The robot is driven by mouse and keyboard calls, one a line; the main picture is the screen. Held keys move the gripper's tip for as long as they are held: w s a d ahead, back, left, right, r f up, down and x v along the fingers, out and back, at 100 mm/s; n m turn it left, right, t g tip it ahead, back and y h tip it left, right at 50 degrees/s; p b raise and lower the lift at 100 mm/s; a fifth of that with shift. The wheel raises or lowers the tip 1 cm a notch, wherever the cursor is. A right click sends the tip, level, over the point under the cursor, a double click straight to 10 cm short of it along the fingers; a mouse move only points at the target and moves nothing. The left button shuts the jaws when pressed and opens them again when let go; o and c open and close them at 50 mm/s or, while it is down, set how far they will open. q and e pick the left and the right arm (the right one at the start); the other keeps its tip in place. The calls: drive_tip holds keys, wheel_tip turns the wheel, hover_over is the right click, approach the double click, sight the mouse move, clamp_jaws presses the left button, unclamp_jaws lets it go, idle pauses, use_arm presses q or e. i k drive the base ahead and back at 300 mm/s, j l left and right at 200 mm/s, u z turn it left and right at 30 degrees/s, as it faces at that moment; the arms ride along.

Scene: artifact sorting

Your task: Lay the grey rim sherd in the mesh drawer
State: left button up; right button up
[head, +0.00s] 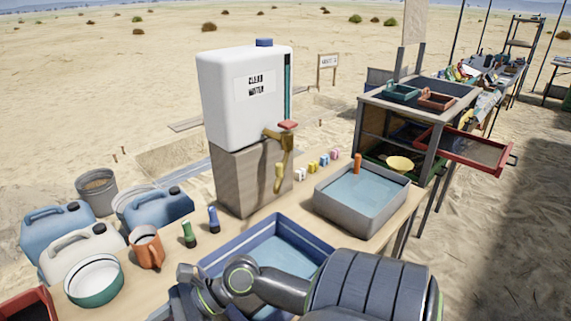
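A red-framed drawer (511,160) with a greyish mesh-like bottom is pulled out to the right from the wooden cabinet (429,150). It looks empty. I cannot make out a grey rim sherd anywhere in the head view. One dark arm of mine reaches in from the bottom right and crosses in front of the blue-rimmed basin (275,222). Its far end, near the basin's left side, is dark and partly cut off, so I cannot tell whether that gripper is open or shut. The other gripper is not seen.
A grey water basin (359,222) stands on the table before the cabinet. A white water tank (240,100) on a block stands behind. Jugs, an orange mug (146,248) and a white-green bowl (95,281) crowd the left. A yellow bowl (399,163) sits in the cabinet's lower shelf.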

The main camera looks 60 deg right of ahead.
sight(456, 144)
drive_tip(key=l+z, duration=1.45)
drive_tip(key=i+l+z, duration=0.1)
drive_tip(key=l, duration=0.3)
drive_tip(key=i+l+z, duration=0.1)
drive_tip(key=l, duration=0.25)
drive_tip(key=i+l, duration=0.2)
drive_tip(key=l, duration=0.15)
drive_tip(key=i+l+z, duration=0.15)
drive_tip(key=l, duration=0.25)
drive_tip(key=i+l+z, duration=0.1)
drive_tip(key=l, duration=0.25)
drive_tip(key=i+l, duration=0.25)
drive_tip(key=l, duration=0.15)
drive_tip(key=i+l, duration=0.25)
drive_tip(key=l, duration=0.15)
drive_tip(key=i+l, duration=0.2)
drive_tip(key=l, duration=0.25)
